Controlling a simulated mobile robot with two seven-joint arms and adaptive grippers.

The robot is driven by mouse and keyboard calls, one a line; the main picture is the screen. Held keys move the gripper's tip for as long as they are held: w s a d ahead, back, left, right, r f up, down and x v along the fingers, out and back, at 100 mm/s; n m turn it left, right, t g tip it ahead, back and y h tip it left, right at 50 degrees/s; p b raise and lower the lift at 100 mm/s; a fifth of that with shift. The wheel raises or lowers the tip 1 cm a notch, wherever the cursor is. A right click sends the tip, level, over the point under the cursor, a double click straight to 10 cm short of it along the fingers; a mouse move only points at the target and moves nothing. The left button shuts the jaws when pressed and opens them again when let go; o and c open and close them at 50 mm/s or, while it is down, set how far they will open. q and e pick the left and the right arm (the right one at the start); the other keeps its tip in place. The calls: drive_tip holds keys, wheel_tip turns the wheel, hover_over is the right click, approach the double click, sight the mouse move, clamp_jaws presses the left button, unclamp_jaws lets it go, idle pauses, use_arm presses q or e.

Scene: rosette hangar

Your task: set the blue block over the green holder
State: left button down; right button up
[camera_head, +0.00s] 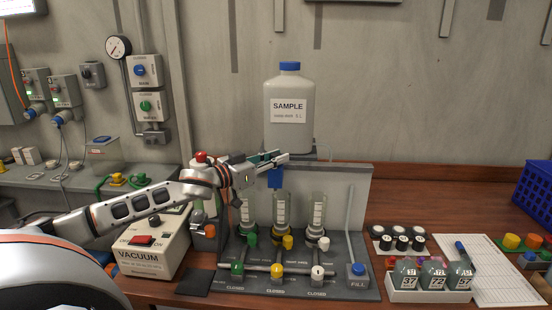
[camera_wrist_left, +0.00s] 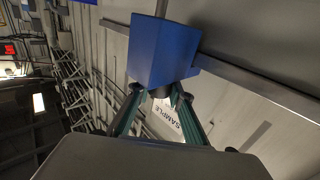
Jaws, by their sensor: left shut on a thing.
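The blue block (camera_head: 275,181) is held up in the air by my left gripper (camera_head: 272,160), which is shut on it. In the left wrist view the blue block (camera_wrist_left: 160,55) sits between the green fingertips (camera_wrist_left: 160,95). In the head view the block appears above the rack, between the left and middle clear cylinders. The leftmost cylinder (camera_head: 247,207) has a green knob (camera_head: 251,239) and a green valve handle (camera_head: 237,269) below it; I take this as the green holder. My left arm partly covers that side. My right gripper is not in view.
A white SAMPLE bottle (camera_head: 290,130) stands behind the gripper. Two more cylinders (camera_head: 281,210) with yellow and white valves stand to the right. A vacuum box (camera_head: 145,255) is at left. A white tray of small bottles (camera_head: 430,291) and papers lie at right.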

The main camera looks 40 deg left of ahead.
use_arm(q)
drive_tip(key=c, duration=1.8)
unclamp_jaws()
drive_tip(key=shift+s, duration=0.1)
drive_tip(key=shift+v, duration=5.9)
drive_tip(key=shift+r, duration=0.1)
